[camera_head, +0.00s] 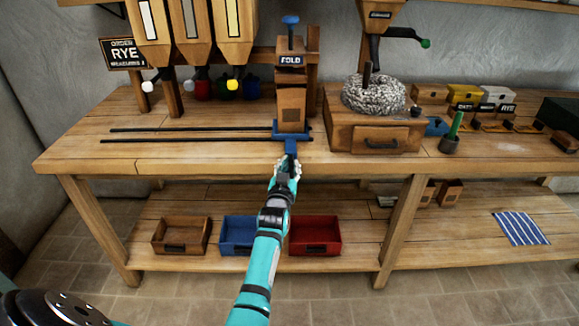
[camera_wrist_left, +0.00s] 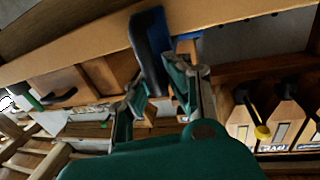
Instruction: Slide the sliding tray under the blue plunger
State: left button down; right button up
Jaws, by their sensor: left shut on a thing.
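The blue sliding tray (camera_head: 291,137) sits at the right end of two dark rails on the bench top. A brown bag-like block (camera_head: 291,106) stands on it. The blue plunger (camera_head: 290,20) is on the wooden press marked FOLD, directly above the block and tray. My left gripper (camera_head: 290,164) is shut on the tray's blue handle at the bench's front edge. In the left wrist view the blue handle (camera_wrist_left: 150,45) rises between the fingers of the gripper (camera_wrist_left: 160,88). My right gripper is out of view.
The dark rails (camera_head: 190,134) run clear to the left of the tray. Hoppers (camera_head: 190,35) with coloured knobs hang above. A wooden mill base (camera_head: 365,128) stands close on the right. Brown, blue and red bins (camera_head: 315,236) sit on the lower shelf.

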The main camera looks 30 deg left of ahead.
pick_arm(q)
jog(key=shift+w+d+r, duration=0.1)
jog(key=shift+w+d, duration=0.05)
jog(key=shift+d, duration=0.2)
jog(key=c, duration=1.6)
grip_release()
jog(key=shift+c, duration=0.2)
jog(key=o, duration=0.3)
jog(key=shift+w+d, duration=0.2)
jog(key=shift+d, duration=0.05)
jog(key=shift+a, duration=0.15)
jog(key=shift+s, duration=0.15)
jog(key=v, duration=0.7)
jog(key=shift+s, duration=0.2)
